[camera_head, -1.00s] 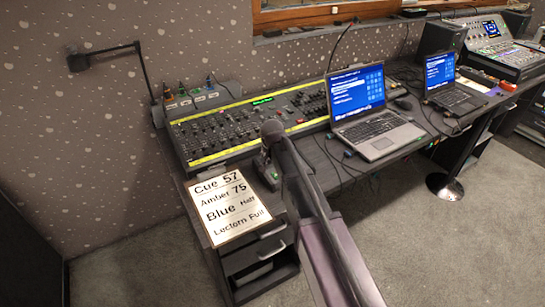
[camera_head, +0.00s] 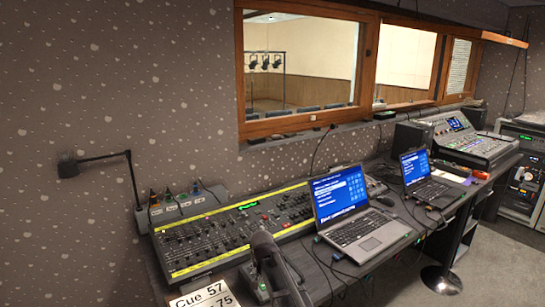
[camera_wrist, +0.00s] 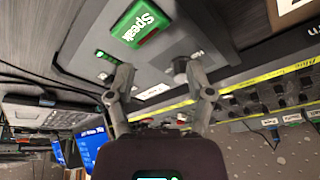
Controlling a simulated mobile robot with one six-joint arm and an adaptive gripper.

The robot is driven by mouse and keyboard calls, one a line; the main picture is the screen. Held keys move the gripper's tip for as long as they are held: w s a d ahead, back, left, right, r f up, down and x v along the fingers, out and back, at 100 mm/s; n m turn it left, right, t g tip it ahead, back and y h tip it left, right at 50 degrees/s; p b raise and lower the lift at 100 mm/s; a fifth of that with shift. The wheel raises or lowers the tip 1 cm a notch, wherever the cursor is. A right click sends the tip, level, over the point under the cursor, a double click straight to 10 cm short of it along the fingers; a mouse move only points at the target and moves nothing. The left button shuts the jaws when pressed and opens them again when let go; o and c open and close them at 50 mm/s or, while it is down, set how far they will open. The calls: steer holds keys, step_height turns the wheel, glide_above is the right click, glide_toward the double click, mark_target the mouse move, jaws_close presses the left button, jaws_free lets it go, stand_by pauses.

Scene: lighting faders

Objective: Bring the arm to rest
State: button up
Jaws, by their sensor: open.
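My arm (camera_head: 270,258) rises into the bottom of the head view, in front of the desk and beside a small dark box (camera_head: 247,275). My gripper (camera_wrist: 157,82) shows in the wrist view with its two fingers spread apart and nothing between them. Beyond the fingers is a dark panel with a green "Speak" button (camera_wrist: 141,23), a small green light and a knob. I cannot tell whether the fingers touch the panel. In the head view my fingertips cannot be made out.
The fader console (camera_head: 235,228) with yellow strips lies on the desk behind my arm. An open laptop (camera_head: 345,207) stands right of it, a second laptop (camera_head: 425,178) farther right. A cue card (camera_head: 203,297) is partly cut off below. A lamp (camera_head: 68,165) juts from the left wall.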

steer(key=s+d+r+n+g+p, duration=0.1)
steer(key=s+d+r+p, duration=0.3)
steer(key=s+d, duration=0.6)
steer(key=s+d+r+g+p, duration=0.3)
steer(key=s+d+r+p, duration=0.1)
steer(key=s+d, duration=0.7)
steer(key=shift+s+n+p, duration=0.4)
steer(key=shift+s+p, duration=0.1)
steer(key=shift+s, duration=0.25)
steer(key=shift+c, duration=0.2)
